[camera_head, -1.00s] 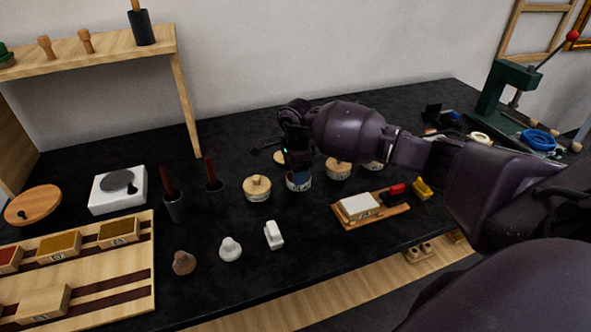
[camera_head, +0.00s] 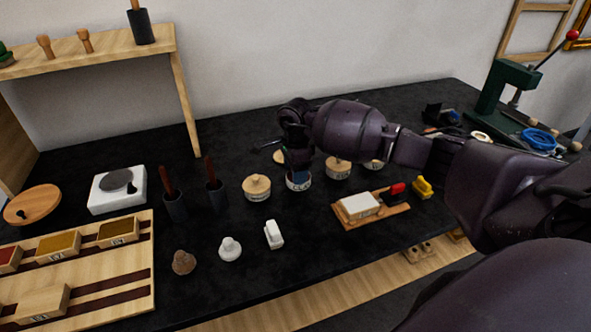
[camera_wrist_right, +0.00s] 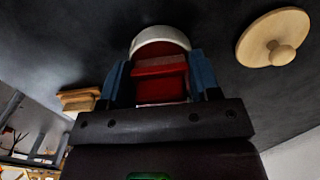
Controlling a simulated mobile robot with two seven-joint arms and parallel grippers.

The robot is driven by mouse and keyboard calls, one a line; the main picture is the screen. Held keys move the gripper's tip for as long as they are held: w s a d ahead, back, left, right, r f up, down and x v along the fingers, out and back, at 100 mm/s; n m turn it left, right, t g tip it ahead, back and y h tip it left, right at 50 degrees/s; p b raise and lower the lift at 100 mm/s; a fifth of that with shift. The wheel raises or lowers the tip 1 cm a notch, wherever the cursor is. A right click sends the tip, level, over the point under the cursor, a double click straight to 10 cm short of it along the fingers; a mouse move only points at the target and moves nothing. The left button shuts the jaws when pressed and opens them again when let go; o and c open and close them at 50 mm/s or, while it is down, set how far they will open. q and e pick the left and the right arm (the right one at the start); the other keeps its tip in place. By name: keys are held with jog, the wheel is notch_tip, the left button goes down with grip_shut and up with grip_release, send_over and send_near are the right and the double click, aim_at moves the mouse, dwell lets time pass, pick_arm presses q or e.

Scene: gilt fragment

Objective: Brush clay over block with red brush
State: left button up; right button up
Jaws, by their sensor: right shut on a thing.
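My right gripper (camera_head: 298,168) is over the small white jar labelled as clay (camera_head: 298,184) in the head view. In the right wrist view its blue fingers (camera_wrist_right: 160,78) are shut on a red piece, apparently the red brush (camera_wrist_right: 160,66). The jar's pale rim (camera_wrist_right: 160,36) curves just beyond it. The brush tip is hidden, so I cannot tell whether it touches the clay. The white block (camera_head: 358,206) lies on a wooden board (camera_head: 375,219) to the right. My left gripper is out of view.
Lidded jars (camera_head: 256,187) stand on both sides of the clay jar. Dark cups (camera_head: 175,207) with red-brown handles stand left. A red object (camera_head: 397,189) and a yellow one (camera_head: 421,188) sit right of the block.

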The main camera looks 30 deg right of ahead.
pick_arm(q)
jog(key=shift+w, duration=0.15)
pick_arm(e)
jog(key=shift+f, duration=0.2)
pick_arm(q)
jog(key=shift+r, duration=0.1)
pick_arm(e)
jog(key=shift+r, duration=0.1)
jog(key=shift+r+p, duration=0.7)
jog(key=shift+r, duration=1.05)
jog(key=shift+r+p, duration=0.75)
jog(key=shift+r, duration=1.05)
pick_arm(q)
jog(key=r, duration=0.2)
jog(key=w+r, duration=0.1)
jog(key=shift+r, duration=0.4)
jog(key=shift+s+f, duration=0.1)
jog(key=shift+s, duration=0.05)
